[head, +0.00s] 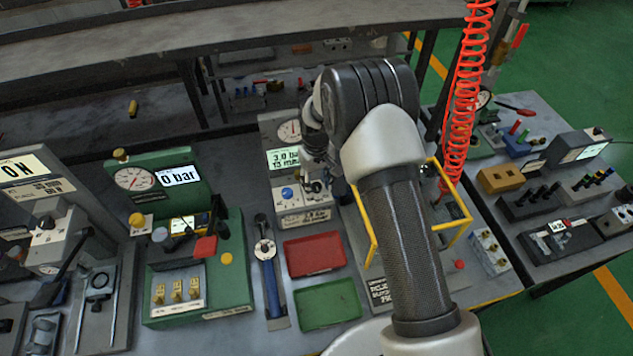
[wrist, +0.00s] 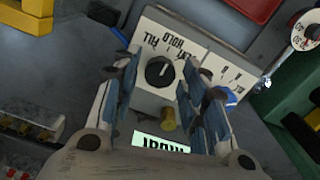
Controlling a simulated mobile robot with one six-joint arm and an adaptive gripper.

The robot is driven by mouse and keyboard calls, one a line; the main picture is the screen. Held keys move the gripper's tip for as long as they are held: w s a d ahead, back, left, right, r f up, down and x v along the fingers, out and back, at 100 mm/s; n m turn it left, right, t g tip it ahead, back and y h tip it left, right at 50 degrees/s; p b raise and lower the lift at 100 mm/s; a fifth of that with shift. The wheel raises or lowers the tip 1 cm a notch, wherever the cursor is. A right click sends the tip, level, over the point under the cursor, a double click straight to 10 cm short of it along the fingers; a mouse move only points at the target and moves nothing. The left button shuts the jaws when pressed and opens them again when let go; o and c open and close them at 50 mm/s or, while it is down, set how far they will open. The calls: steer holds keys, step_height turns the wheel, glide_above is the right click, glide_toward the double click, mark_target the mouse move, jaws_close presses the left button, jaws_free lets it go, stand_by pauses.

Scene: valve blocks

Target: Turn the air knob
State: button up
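In the wrist view, a round black knob (wrist: 160,72) with a white pointer sits on a light plate lettered FILL and HOLD. My gripper (wrist: 162,82) is open, with one finger on each side of this knob. I cannot tell whether the fingers touch it. A blue knob (wrist: 231,97) on the same block is partly hidden behind the right finger. In the head view, my gripper (head: 318,178) is over the grey valve block (head: 304,217), and the blue knob (head: 287,193) shows to its left. The black knob is hidden there.
A display (head: 284,158) reading 3.0 bar and a gauge stand behind the block. A red tray (head: 314,253) and a green tray (head: 327,304) lie in front. A yellow frame (head: 457,232) is at right, a green block (head: 232,275) at left.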

mark_target(316, 186)
steer(key=shift+o, duration=0.5)
step_height(316, 186, up, 12)
stand_by(0.3)
stand_by(0.4)
